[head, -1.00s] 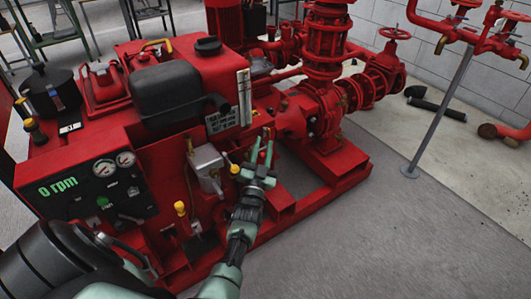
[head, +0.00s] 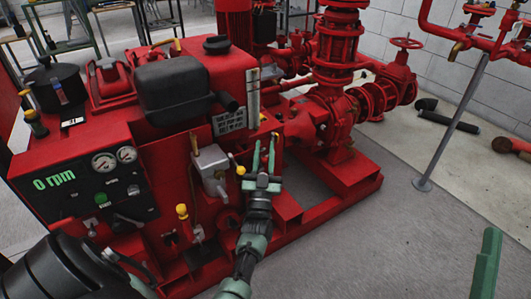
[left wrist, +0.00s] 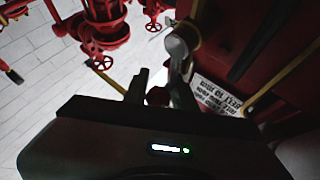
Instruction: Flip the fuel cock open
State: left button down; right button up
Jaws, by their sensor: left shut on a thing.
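The red pumpset (head: 90,148) fills the left and middle of the head view, with a black tank (head: 175,90) on top. In the left wrist view, a silver lever-like part with a brownish ring, apparently the fuel cock (left wrist: 178,50), lies just beyond the dark fingertips (left wrist: 160,88). Its exact turn is unclear.
A grey box with a yellow knob (head: 212,172) sits left of my left gripper. Red pipes and a flanged pump (head: 325,120) stand behind. A pipe stand (head: 450,125) is on the right. Open floor lies front right. A green part (head: 487,262), apparently my right gripper's, shows at bottom right.

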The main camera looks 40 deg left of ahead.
pick_arm(q)
jog(key=shift+f, duration=0.1)
pick_arm(e)
jog(key=shift+s+r, duration=0.1)
jog(key=shift+r, duration=0.1)
pick_arm(q)
jog(key=c, duration=1.1)
grip_release()
jog(key=shift+c, duration=0.2)
jog(key=shift+s+d+f, duration=0.1)
jog(key=shift+s+d, duration=0.05)
jog(key=shift+s, duration=0.05)
jog(key=p+v, duration=0.1)
jog(key=v, duration=0.6)
pick_arm(e)
jog(key=w+f+g, duration=0.1)
jog(key=f, duration=0.1)
jog(key=w+f+g, duration=0.1)
jog(key=f, duration=0.1)
jog(key=shift+w+g+h, duration=0.2)
jog(key=shift+g+h, duration=0.1)
pick_arm(q)
jog(key=shift+s, duration=0.15)
